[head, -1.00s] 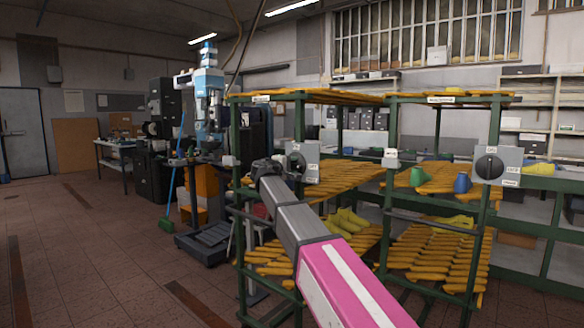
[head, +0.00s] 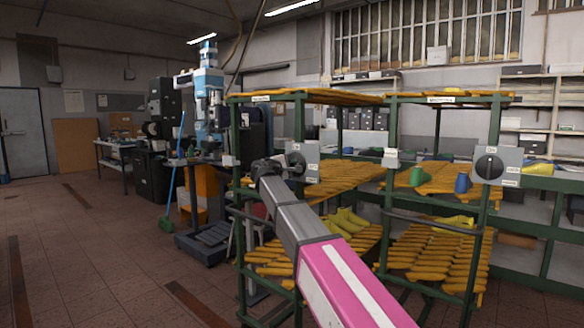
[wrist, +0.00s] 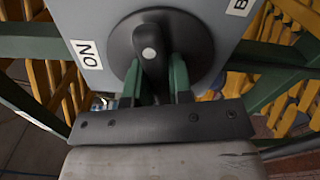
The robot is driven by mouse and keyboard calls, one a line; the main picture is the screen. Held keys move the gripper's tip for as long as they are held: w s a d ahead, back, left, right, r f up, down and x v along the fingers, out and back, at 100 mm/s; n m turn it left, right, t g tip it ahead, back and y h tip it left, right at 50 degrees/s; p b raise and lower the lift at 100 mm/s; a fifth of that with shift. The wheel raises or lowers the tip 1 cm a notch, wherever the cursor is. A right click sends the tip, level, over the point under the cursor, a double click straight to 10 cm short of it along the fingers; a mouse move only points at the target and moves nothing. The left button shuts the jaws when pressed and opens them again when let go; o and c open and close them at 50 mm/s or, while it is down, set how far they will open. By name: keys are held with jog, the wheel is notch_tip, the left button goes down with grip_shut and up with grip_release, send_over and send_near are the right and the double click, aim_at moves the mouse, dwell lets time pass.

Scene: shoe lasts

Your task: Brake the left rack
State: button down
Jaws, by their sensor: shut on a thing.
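The left rack (head: 241,190) is a green frame with yellow-orange slatted shelves. A grey switch box (head: 312,150) with a dark rotary knob is fixed to its upper right part. My gripper (head: 280,167) reaches that box from the left. In the wrist view, the knob (wrist: 150,45) is a dark disc with a raised grip bar and a white dot. My gripper (wrist: 160,80) has its green fingers on either side of the grip bar and is shut on it. An "ON" label (wrist: 86,54) is left of the knob; a partly cut-off label starting with "B" (wrist: 241,6) is at right.
A second rack section (head: 390,130) on the right carries its own switch box with a dark knob (head: 489,166). Yellow, green and blue lasts lie on the shelves. A blue machine (head: 208,90) stands behind left. The tiled floor (head: 90,250) at left is open.

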jog(key=n, duration=1.1)
jog(key=shift+n, duration=1.9)
jog(key=c, duration=1)
grip_release()
jog(key=v, duration=1.1)
